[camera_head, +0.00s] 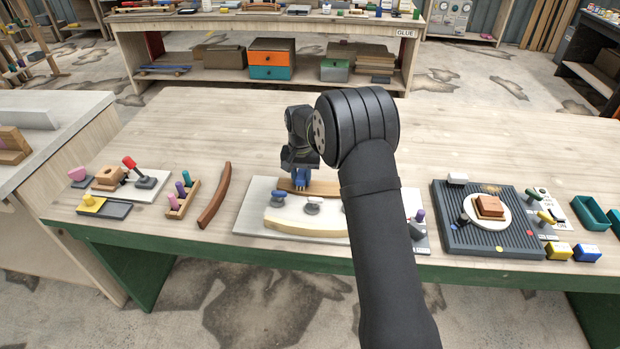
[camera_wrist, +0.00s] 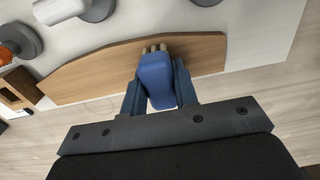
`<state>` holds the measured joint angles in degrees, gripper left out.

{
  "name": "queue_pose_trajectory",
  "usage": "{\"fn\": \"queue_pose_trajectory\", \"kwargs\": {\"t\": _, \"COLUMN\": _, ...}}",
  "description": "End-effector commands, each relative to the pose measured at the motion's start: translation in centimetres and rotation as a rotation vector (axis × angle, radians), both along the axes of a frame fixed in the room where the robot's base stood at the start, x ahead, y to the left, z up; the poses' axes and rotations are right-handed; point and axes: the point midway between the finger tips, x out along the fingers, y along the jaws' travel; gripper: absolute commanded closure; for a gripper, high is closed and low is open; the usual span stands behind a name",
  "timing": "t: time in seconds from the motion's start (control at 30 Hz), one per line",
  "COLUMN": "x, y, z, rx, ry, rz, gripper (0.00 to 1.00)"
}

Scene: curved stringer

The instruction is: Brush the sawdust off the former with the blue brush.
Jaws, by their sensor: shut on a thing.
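My gripper (camera_head: 302,167) is shut on the blue brush (camera_head: 303,181), with its fingers on both sides of the handle in the wrist view (camera_wrist: 157,82). A paler curved wooden piece (camera_head: 290,226) lies along the board's front. I cannot tell for sure which piece is the former. No sawdust can be made out on either.
Grey-footed clamps with blue (camera_head: 279,197) and white (camera_head: 312,202) tops stand between the wooden pieces. Left are a curved brown strip (camera_head: 215,195) and a peg rack (camera_head: 183,200). Right is a ribbed dark mat (camera_head: 465,235) with a plate. The table behind the board is clear.

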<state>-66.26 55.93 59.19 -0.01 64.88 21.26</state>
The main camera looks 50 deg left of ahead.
Motion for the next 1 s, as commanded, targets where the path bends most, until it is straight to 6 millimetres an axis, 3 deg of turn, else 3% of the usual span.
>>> {"fn": "queue_pose_trajectory", "kwargs": {"t": 0.23, "x": -1.2, "y": 1.2, "z": 0.2, "rx": -0.001, "ry": 0.001, "rz": 0.000, "gripper": 0.94}}
{"fn": "queue_pose_trajectory", "kwargs": {"t": 0.33, "x": -1.2, "y": 1.2, "z": 2.7, "rx": 0.004, "ry": -0.001, "rz": 0.000, "gripper": 0.94}}
{"fn": "queue_pose_trajectory", "kwargs": {"t": 1.0, "x": -1.2, "y": 1.1, "z": 8.1, "rx": 0.001, "ry": 0.000, "rz": 0.000, "gripper": 0.94}}
